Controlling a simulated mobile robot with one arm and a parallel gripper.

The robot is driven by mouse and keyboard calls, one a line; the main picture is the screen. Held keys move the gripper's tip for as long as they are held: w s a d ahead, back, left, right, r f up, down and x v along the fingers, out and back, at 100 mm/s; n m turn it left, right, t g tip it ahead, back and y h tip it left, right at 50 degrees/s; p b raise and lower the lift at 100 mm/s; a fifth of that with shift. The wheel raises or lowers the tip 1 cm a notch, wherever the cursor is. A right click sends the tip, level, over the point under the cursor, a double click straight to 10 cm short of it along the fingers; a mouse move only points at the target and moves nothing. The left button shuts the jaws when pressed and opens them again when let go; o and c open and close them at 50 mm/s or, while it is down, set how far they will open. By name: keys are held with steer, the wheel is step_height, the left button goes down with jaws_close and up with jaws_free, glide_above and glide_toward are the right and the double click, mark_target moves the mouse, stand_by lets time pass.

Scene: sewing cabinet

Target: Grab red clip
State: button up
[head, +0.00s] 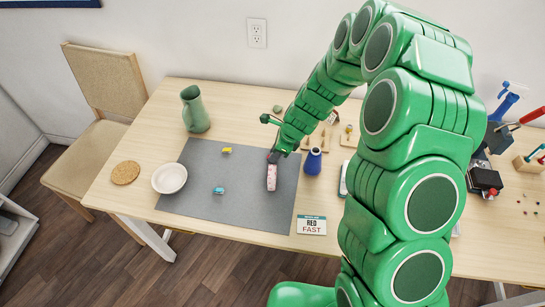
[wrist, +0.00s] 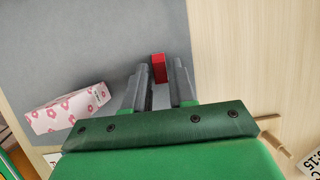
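The red clip (wrist: 159,68) shows in the wrist view as a small red block on the grey mat (wrist: 95,45), near the mat's edge. My gripper (wrist: 160,78) points down at it, with one finger on each side of the clip's near end. The fingers are apart and the gripper looks open; I cannot tell whether either finger touches the clip. In the head view my gripper (head: 274,156) is low over the right part of the mat, and the red clip is hidden there.
A pink-flowered box (wrist: 66,107) lies left of my gripper. A yellow clip (head: 227,150) and a blue clip (head: 218,190) lie on the mat. A blue vase (head: 313,163) stands close to the right. A white bowl (head: 169,178) and green jug (head: 195,109) are further left.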

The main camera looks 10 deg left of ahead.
jaws_close()
steer(key=shift+r, duration=0.1)
